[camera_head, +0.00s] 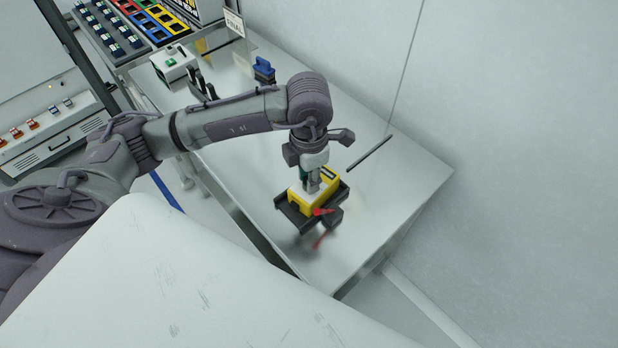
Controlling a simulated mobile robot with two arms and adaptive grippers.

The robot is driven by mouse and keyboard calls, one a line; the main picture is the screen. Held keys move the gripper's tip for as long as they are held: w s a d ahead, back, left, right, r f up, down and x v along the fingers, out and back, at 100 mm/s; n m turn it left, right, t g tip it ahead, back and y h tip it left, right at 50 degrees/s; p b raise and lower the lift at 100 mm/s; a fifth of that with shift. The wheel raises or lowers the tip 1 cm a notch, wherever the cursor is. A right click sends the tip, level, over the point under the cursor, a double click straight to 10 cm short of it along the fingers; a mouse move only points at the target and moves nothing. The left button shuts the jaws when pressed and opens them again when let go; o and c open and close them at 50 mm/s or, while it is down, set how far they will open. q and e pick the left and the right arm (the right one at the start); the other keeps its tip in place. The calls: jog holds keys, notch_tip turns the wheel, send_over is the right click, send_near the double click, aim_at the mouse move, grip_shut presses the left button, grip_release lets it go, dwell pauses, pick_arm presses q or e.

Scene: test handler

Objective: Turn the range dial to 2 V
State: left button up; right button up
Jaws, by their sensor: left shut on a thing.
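A yellow multimeter (299,205) sits in a black holder (291,217) near the front of the steel table. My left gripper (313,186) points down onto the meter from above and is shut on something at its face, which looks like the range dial. The gripper hides the dial, so its setting cannot be read. A dark display strip (328,173) shows at the meter's far end. My right gripper does not show.
A red-and-black probe (323,212) lies at the holder's near side. A dark rod (370,152) and a blue clamp-like thing (264,70) lie on the table (395,190). A white box (174,63) and coloured bins (160,22) stand at the back left. The table's right part is clear.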

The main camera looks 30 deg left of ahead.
pick_arm(q)
jog(key=shift+n, duration=1.7)
jog(key=n, duration=0.3)
jog(key=o, duration=0.6)
jog(key=shift+c, duration=0.2)
